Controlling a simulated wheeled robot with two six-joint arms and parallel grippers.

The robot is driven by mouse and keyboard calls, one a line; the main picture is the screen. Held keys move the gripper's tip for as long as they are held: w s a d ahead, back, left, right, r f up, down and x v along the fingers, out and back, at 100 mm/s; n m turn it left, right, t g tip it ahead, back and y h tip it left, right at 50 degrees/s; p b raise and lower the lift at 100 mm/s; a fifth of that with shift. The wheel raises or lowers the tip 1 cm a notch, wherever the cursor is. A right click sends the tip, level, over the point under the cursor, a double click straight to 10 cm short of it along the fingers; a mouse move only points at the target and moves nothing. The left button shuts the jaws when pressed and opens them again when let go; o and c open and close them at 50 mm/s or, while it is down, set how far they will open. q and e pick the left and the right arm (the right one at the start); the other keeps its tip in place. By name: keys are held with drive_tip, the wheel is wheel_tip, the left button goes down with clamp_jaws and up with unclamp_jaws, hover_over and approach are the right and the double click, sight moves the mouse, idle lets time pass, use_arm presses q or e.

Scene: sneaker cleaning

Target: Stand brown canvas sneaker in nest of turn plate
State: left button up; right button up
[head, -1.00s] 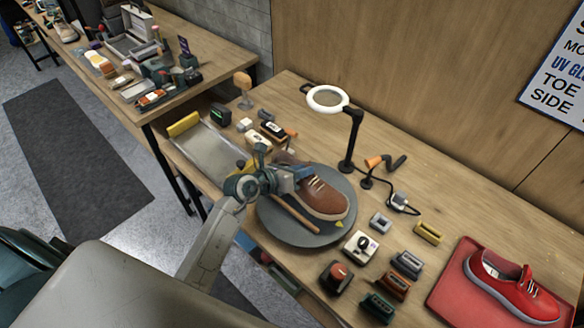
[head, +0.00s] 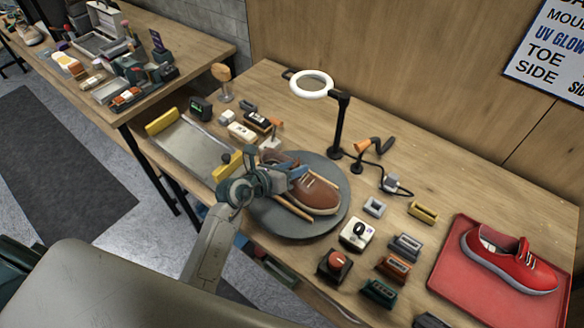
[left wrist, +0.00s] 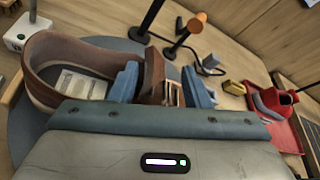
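The brown canvas sneaker (head: 318,194) is over the grey round turn plate (head: 277,226), its toe toward the lower right. Pale rods (head: 291,208) of the nest show beside and under it; whether its sole touches the plate is unclear. My left gripper (head: 287,180) is at the sneaker's upper, near the laces. In the left wrist view, its two blue fingers (left wrist: 162,88) have the brown upper and laces between them, and seem closed on it. The sneaker's open collar (left wrist: 45,68) shows left of the fingers. My right gripper is out of view.
A ring lamp (head: 314,84) on a black post stands behind the plate. A red sneaker (head: 510,265) lies on a red tray (head: 455,278) at right. Several small blocks, including a white dial box (head: 358,234), crowd the front right. A metal tray (head: 190,148) lies left.

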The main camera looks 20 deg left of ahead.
use_arm(q)
drive_tip(key=shift+s+a, duration=0.1)
drive_tip(key=shift+a, duration=0.1)
drive_tip(key=shift+s+a, duration=0.1)
drive_tip(key=shift+s, duration=0.2)
drive_tip(key=b+v, duration=0.2)
drive_tip(key=v, duration=0.9)
drive_tip(key=shift+r+b, duration=0.3)
drive_tip(key=shift+b, duration=0.1)
